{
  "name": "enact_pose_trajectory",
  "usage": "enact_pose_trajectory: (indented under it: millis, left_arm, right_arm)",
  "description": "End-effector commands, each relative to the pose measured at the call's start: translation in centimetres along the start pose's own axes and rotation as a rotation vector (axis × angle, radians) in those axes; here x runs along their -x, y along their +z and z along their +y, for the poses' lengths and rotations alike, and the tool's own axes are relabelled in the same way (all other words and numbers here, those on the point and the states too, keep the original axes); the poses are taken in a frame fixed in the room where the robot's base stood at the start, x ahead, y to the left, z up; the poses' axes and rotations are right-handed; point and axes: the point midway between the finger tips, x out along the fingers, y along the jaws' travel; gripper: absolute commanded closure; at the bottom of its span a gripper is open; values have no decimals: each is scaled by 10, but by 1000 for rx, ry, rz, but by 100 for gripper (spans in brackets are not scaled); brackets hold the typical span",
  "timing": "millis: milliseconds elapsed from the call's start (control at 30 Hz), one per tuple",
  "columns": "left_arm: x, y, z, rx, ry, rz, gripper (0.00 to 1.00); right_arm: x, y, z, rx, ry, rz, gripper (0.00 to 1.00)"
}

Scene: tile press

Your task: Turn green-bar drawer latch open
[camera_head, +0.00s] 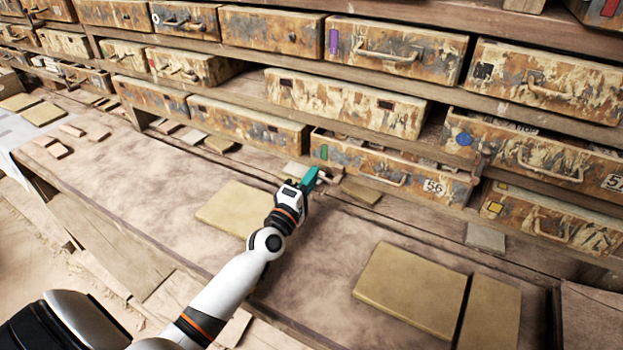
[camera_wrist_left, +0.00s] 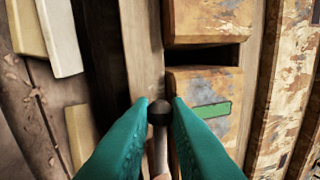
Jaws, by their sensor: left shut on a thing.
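The green-bar drawer (camera_head: 345,155) has a worn, flaking front with a small green bar (camera_head: 324,152), a metal handle and the label 56. In the left wrist view the green bar (camera_wrist_left: 213,110) lies just right of the fingers. My left gripper (camera_head: 322,177), with teal fingers, is at the lower left of this drawer front. In the left wrist view the gripper (camera_wrist_left: 159,108) is shut on the latch (camera_wrist_left: 158,113), a dark round knob on a thin shaft. In the head view the gripper mostly hides the latch. My right gripper is not in view.
Other worn drawers surround it, with a purple-bar drawer (camera_head: 390,48) above and a blue-dot drawer (camera_head: 535,155) to the right. Large tan tiles (camera_head: 410,290) lie on the wooden bench (camera_head: 130,190). A smaller tile (camera_head: 360,191) lies close right of the gripper.

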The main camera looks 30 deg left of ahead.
Motion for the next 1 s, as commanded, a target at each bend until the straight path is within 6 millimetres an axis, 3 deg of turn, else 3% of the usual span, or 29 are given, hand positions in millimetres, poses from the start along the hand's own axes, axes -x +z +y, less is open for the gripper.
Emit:
enact_pose_trajectory:
  millis: [733, 767, 833, 1000]
  left_arm:
    - [2, -1, 6, 89, 3, -18, 100]
    - [2, -1, 6, 88, 3, -18, 83]
    - [2, -1, 6, 88, 3, -17, 71]
    - [1, -1, 6, 88, 2, -17, 70]
  right_arm:
    - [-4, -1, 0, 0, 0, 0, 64]
    - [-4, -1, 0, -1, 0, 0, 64]
    - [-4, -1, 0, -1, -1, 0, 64]
    - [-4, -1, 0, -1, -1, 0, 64]
